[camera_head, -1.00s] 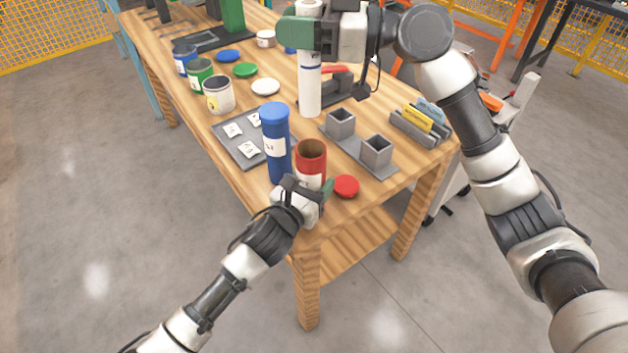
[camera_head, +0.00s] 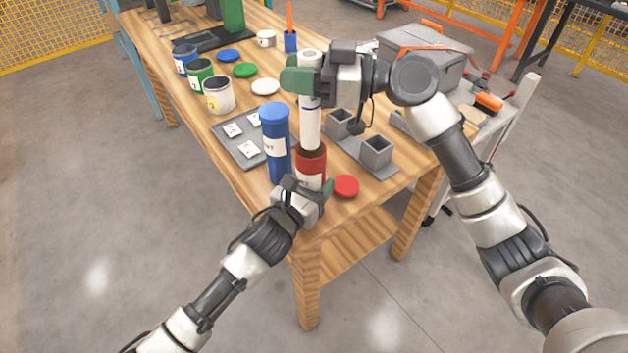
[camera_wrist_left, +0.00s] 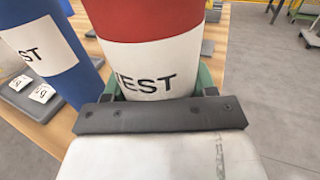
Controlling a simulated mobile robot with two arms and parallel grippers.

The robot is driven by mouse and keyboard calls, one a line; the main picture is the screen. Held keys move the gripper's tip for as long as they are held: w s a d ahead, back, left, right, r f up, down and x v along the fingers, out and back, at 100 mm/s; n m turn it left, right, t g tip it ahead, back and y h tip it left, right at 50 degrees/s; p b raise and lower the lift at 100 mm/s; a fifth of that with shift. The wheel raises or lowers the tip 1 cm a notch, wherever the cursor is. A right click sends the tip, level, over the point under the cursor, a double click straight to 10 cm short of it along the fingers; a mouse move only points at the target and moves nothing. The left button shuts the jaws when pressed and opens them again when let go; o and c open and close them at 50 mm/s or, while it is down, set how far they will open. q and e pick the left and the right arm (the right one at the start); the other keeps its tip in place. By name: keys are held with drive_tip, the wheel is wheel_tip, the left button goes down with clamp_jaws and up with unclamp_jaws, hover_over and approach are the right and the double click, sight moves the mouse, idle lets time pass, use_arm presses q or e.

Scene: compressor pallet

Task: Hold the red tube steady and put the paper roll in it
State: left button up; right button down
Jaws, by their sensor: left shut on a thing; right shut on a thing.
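The red tube (camera_head: 311,163) stands upright near the table's front corner, with a white label that reads "EST" in the left wrist view (camera_wrist_left: 150,62). My left gripper (camera_head: 312,192) is shut on its lower part. The white paper roll (camera_head: 310,128) is held upright above the red tube, its lower end at the tube's mouth. I cannot tell whether that end is inside or just above the rim. My right gripper (camera_head: 303,82) is shut on the roll near its top. The red lid (camera_head: 345,187) lies on the table right of the tube.
A closed blue tube (camera_head: 276,145) stands close left of the red tube. A grey holder with two square cups (camera_head: 376,152) is to the right. A grey tray with labels (camera_head: 233,131), several paint cans (camera_head: 218,95) and loose lids (camera_head: 265,87) are farther left and back.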

drive_tip(key=shift+f, duration=2.35)
drive_tip(key=c, duration=0.7)
unclamp_jaws()
drive_tip(key=d, duration=0.4)
drive_tip(key=s+d, duration=0.1)
drive_tip(key=d, duration=0.3)
drive_tip(key=s+d, duration=0.1)
drive_tip(key=d, duration=0.3)
use_arm(q)
drive_tip(key=o, duration=1)
